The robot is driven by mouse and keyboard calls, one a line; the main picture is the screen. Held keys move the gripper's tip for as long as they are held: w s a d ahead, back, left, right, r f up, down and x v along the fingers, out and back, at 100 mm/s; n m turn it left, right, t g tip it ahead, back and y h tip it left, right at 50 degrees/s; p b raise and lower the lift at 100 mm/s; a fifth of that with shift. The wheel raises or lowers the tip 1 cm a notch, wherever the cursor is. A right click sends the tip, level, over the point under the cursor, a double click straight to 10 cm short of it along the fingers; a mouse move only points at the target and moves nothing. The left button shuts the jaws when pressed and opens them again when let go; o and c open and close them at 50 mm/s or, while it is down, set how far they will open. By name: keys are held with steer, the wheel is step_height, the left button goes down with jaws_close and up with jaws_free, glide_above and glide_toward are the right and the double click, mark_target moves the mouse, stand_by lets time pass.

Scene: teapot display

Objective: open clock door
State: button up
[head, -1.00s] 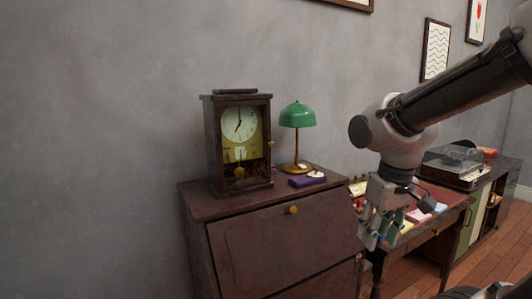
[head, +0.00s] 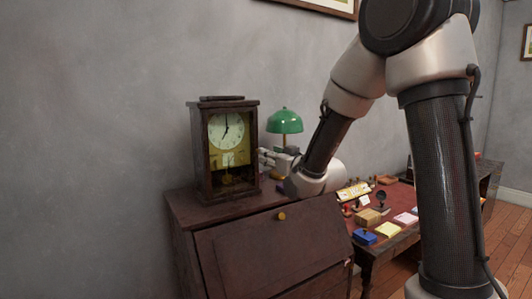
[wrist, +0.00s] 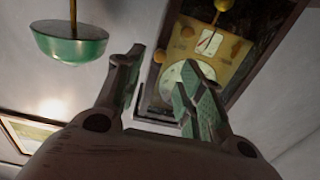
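The clock (head: 207,150) is a dark wooden case with a glazed front, a pale dial and a brass pendulum, upright on the desk. Its door looks shut. The door's knob is not clear in the head view; my gripper (head: 265,160) is close to the door's right edge there. In the wrist view the clock (wrist: 243,75) appears upside down, beyond the fingers. My gripper (wrist: 160,82) is open, its two fingers apart with nothing visibly held between them. I cannot tell whether a finger touches the clock.
A green lamp (head: 285,122) stands just right of the clock, behind my gripper; it also shows in the wrist view (wrist: 68,45). The dark desk (head: 265,255) has a brass knob on its front. A table with small boxes (head: 388,229) is at the right.

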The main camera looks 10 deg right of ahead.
steer(key=x, duration=0.6)
steer(key=shift+w, duration=0.2)
jaws_close()
